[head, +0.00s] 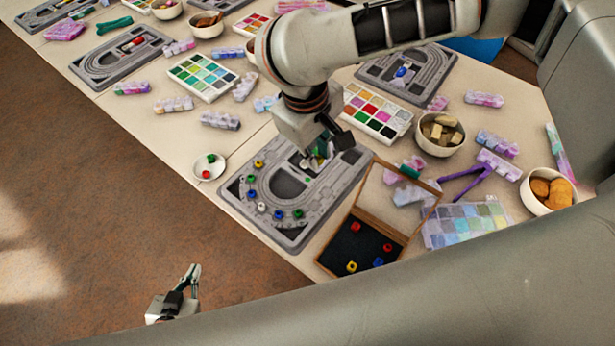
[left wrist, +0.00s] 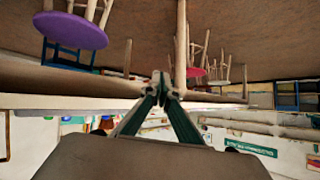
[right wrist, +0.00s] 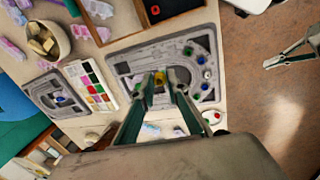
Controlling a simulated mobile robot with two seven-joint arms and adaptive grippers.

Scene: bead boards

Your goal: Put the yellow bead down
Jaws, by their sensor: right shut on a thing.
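My right gripper (head: 322,152) is over the grey bead board (head: 232,190) in the head view, near its far right part. In the right wrist view the right gripper (right wrist: 161,76) is shut on a small yellow bead (right wrist: 159,78) at its fingertips. I cannot tell whether this bead touches the board. In the head view the arm and fingers mostly hide it. Several beads sit along the board's curved left side, among them another yellow bead (head: 259,164). My left gripper (head: 192,274) is shut and empty, off the table over the brown floor.
A wooden box (head: 330,254) with a dark bottom and several beads stands right of the board. A white saucer (head: 208,175) with a green and a red bead is at its left. A paint set (head: 378,110) and a bowl of blocks (head: 440,147) are behind.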

